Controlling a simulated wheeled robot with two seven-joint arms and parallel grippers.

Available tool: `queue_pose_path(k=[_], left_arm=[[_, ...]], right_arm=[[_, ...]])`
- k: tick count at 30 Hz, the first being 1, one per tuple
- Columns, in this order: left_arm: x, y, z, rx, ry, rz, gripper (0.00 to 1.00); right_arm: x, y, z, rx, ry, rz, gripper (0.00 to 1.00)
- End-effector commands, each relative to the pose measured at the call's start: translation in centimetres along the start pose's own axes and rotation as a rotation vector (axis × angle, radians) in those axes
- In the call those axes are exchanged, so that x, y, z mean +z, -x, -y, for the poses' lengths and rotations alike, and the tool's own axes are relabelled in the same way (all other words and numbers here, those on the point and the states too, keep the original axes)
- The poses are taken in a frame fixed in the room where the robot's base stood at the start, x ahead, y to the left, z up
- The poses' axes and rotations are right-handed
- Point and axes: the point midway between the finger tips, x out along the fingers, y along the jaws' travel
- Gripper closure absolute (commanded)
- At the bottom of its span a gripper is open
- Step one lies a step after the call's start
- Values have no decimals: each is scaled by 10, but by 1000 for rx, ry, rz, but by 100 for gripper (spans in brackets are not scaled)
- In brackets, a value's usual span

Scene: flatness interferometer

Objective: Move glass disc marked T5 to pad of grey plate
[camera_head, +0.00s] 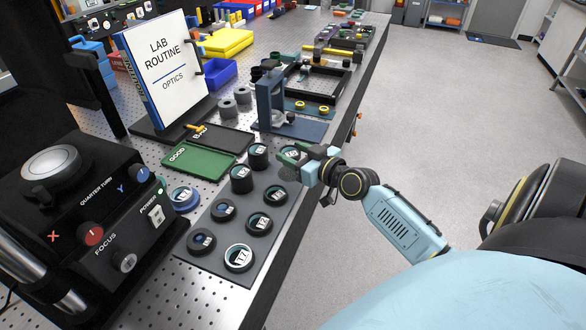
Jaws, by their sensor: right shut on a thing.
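My right gripper (300,160) reaches in from the right and is shut on a dark-rimmed disc (290,153) with a small white label. It holds the disc at the far right corner of the dark grey plate (200,263); whether the disc touches anything below is unclear. Several dark-rimmed discs stand on this plate, among them one with a pale rim (239,257) at the near end and a taller one (258,155) at the far end. The labels are too small to read surely, so I cannot tell which is T5. My left gripper is not in view.
A black instrument with knobs (85,215) stands at the left, with a blue-rimmed disc (184,198) beside it. A green tray (200,160), a blue-grey stand (268,100) and a binder (165,65) lie beyond. The bench edge runs along the right, with open floor past it.

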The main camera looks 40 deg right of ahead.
Motion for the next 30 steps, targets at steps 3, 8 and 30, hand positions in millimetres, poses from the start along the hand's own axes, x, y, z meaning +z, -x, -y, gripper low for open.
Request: queue_pose_path(k=[3, 8, 30], left_arm=[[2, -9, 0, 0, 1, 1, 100], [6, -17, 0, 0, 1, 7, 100], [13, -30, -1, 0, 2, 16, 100]], right_arm=[[18, -3, 0, 0, 0, 0, 77], [35, -5, 0, 0, 1, 1, 77], [59, -9, 1, 0, 1, 1, 29]])
